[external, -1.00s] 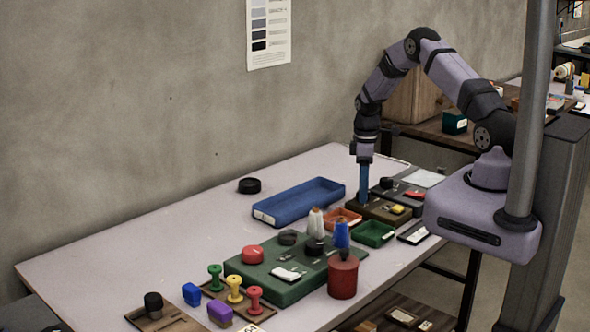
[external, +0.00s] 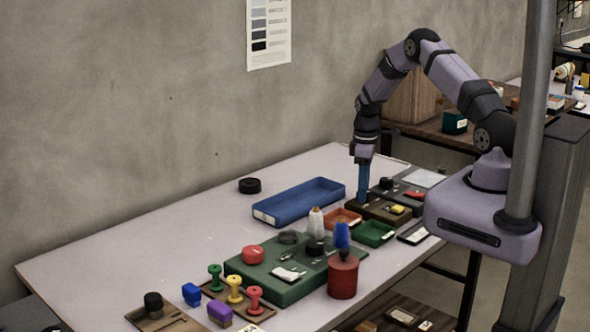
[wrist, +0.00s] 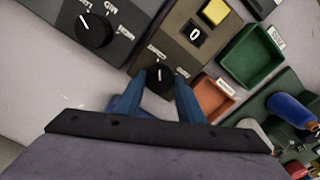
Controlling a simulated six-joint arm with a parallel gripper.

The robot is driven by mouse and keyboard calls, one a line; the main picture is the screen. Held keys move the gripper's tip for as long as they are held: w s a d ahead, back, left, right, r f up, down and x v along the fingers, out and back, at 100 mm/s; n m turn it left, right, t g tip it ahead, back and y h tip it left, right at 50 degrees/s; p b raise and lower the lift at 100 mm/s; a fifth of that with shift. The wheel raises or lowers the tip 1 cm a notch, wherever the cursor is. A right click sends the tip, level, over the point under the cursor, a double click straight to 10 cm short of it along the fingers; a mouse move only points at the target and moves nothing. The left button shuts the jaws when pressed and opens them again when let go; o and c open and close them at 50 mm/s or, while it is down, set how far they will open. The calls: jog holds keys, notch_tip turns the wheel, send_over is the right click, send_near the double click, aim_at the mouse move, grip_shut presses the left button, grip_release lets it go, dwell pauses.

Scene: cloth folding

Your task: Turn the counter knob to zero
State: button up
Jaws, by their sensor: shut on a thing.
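The counter is a brown box (wrist: 178,45) with a small display (wrist: 195,35) that reads 0 and a yellow button (wrist: 215,12) in the wrist view. Its black knob (wrist: 159,76) has a white pointer line and sits at the near end of the box, with small labels around it that I cannot read clearly. My gripper (wrist: 157,86) has blue fingers on either side of this knob and is shut on it. In the external view my gripper (external: 363,198) points straight down at the left end of the brown box (external: 385,209), and the knob is hidden there.
A dark box with another black knob (wrist: 94,31) lies beside the counter. A green tray (wrist: 252,56) and an orange tray (wrist: 213,98) are close by. A long blue tray (external: 300,202) lies left of my gripper. The table's back left is mostly clear.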

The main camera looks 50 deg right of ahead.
jog(key=m+b, duration=0.1)
jog(key=m, duration=0.2)
jog(key=shift+m, duration=0.4)
jog(key=m+b, duration=0.1)
jog(key=m, duration=0.2)
jog(key=shift+m, duration=0.4)
jog(key=m+b, duration=0.1)
jog(key=m, duration=0.3)
jog(key=shift+d, duration=0.1)
jog(key=shift+m, duration=1.9)
jog(key=o, duration=1.1)
jog(key=shift+c, duration=0.2)
